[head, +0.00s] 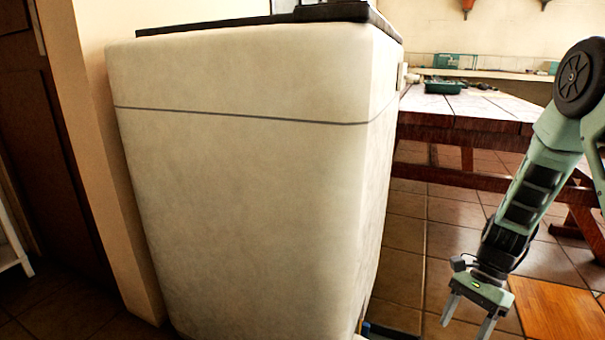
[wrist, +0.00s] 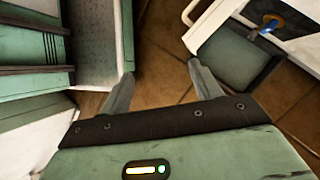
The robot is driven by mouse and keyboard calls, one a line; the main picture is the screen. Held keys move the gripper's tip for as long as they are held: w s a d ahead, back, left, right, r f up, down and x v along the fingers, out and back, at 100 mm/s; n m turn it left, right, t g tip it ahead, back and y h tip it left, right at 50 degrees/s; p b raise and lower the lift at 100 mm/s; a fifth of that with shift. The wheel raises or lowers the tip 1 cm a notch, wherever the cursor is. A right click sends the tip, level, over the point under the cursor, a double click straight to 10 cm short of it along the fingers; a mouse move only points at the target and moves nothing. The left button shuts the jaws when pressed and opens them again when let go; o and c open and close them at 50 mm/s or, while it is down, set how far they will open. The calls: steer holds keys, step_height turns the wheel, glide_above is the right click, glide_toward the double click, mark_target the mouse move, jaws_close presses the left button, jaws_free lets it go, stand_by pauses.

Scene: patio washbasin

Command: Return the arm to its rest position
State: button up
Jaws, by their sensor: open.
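My gripper (head: 466,318) hangs from my green arm at the right of the head view, pointing down. Its two fingers are spread apart with nothing between them. In the wrist view my gripper (wrist: 160,75) also shows open and empty above the tiled floor. It is apart from the large white washbasin block (head: 245,190), which fills the middle of the head view.
A wooden table (head: 470,122) with a green tray (head: 445,87) stands behind my arm. An orange-brown wooden surface (head: 560,312) lies low at the right. Brown floor tiles (head: 405,235) show between block and arm. A dark door (head: 45,150) is at the left.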

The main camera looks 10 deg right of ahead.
steer(key=s+a+r+n+t+h, duration=0.1)
steer(key=a+r+n+t+h, duration=0.2)
steer(key=a+r+n, duration=0.35)
steer(key=s+a+r+n+t+h, duration=0.1)
steer(key=a+r+n+t+h, duration=0.15)
steer(key=r+n, duration=0.7)
steer(key=s+a+r+n+g+p, duration=0.1)
steer(key=s+a+r+n+p, duration=0.25)
steer(key=s+a, duration=0.45)
steer(key=s+a+r+n+g+p, duration=0.2)
steer(key=s+a+r+n, duration=0.3)
steer(key=a, duration=0.6)
step_height(320, 180, up, 36)
steer(key=p, duration=3.7)
steer(key=shift+s+d+f+y, duration=0.15)
steer(key=shift+s+d+y, duration=0.05)
steer(key=shift+d+y, duration=0.15)
